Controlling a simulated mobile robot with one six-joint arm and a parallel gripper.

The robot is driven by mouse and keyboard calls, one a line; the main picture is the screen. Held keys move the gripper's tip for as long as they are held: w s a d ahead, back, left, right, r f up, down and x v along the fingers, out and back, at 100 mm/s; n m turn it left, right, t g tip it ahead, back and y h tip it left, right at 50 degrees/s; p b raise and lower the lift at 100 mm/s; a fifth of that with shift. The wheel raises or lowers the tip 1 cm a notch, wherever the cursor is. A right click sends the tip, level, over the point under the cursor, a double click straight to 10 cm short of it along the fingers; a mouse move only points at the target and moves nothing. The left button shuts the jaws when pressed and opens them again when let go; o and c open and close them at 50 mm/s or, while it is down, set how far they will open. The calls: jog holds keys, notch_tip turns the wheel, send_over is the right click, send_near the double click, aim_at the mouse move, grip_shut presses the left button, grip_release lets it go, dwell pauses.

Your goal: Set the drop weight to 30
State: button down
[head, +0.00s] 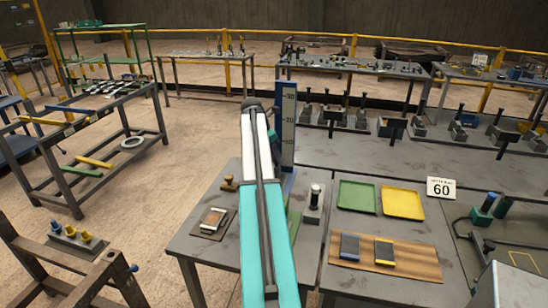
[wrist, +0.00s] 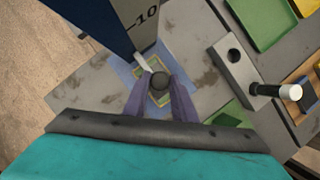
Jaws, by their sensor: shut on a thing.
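A tall blue and grey scale column (head: 286,125) marked 30, 20 and 10 stands on the near table, partly behind my arm. In the wrist view the column (wrist: 110,25) rises at the top, its 10 mark showing. A white pointer (wrist: 143,62) sits by its lower edge, below the 10 in the picture. My gripper (wrist: 159,84) has its two purple fingers on either side of a dark round knob (wrist: 158,79), shut on it. This knob seems to belong to the drop weight; its body is hidden.
A metal block (wrist: 238,68) with a white-tipped lever (wrist: 290,91) stands right of the column. Green (head: 357,197) and yellow (head: 403,203) trays, a wooden board (head: 412,262) and a sign reading 60 (head: 441,188) are further right. A dark frame table (head: 95,112) stands left.

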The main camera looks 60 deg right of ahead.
jog(key=shift+s+a+f, duration=0.1)
jog(key=shift+f, duration=0.05)
jog(key=shift+r+p, duration=0.4)
jog(key=shift+r, duration=0.3)
notch_tip(320, 180, up, 29)
jog(key=p, duration=1.2)
jog(key=shift+p, duration=0.35)
jog(key=shift+f, duration=0.1)
jog(key=c, duration=1.5)
grip_release()
jog(key=shift+s, duration=0.15)
jog(key=shift+w, duration=0.2)
